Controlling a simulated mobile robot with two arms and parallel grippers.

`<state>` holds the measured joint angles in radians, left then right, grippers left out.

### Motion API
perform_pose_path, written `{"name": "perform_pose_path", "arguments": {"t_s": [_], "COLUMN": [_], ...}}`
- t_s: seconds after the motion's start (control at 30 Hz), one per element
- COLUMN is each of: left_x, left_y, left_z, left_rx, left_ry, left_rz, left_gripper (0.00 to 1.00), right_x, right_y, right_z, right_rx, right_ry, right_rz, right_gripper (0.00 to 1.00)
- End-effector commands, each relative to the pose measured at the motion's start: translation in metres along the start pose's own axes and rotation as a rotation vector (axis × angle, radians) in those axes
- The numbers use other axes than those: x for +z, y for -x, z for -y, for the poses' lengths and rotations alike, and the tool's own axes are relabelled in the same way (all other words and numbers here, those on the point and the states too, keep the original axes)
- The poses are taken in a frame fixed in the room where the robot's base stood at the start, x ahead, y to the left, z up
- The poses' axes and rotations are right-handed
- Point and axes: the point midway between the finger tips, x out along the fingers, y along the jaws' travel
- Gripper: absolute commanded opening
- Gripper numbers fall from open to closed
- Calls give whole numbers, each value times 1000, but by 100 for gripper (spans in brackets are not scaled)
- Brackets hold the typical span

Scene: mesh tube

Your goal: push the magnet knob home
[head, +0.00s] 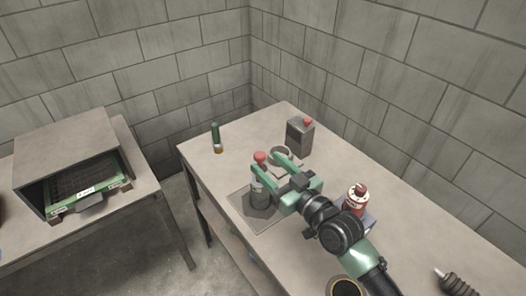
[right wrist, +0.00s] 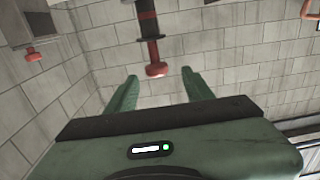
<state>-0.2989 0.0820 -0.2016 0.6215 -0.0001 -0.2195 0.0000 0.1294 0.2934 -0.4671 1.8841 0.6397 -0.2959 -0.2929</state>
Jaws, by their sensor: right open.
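A red knob (head: 260,156) tops an upright dark cylinder (head: 261,191) on a thin square plate (head: 242,203) on the table. In the right wrist view the red knob (right wrist: 156,70) appears at the end of a dark rod with red bands (right wrist: 148,25). My right gripper (head: 269,165) is open, its green fingers spread near the knob. In the right wrist view the knob lies just beyond and between the fingertips (right wrist: 161,82); I cannot tell whether they touch it. My left gripper is not in view.
A grey box with a red knob (head: 299,137) stands behind the gripper. A red bottle (head: 354,200) is close beside my right arm. An open metal case (head: 78,140) sits on a separate left table.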

Motion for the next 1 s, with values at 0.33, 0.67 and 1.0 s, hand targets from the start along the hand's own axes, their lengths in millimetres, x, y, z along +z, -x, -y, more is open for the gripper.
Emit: {"name": "perform_pose_path", "arguments": {"t_s": [0.33,0.67,1.0], "left_x": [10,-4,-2], "left_y": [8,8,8], "left_z": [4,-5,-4], "left_rx": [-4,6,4], "left_ry": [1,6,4], "left_rz": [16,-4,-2], "left_gripper": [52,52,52], "right_x": [-1,0,0], "right_y": [-45,-48,-48], "right_z": [-1,-1,-1], "right_rx": [2,2,2], "right_ry": [1,1,1], "right_rz": [0,0,0], "right_gripper": [52,49,0]}}
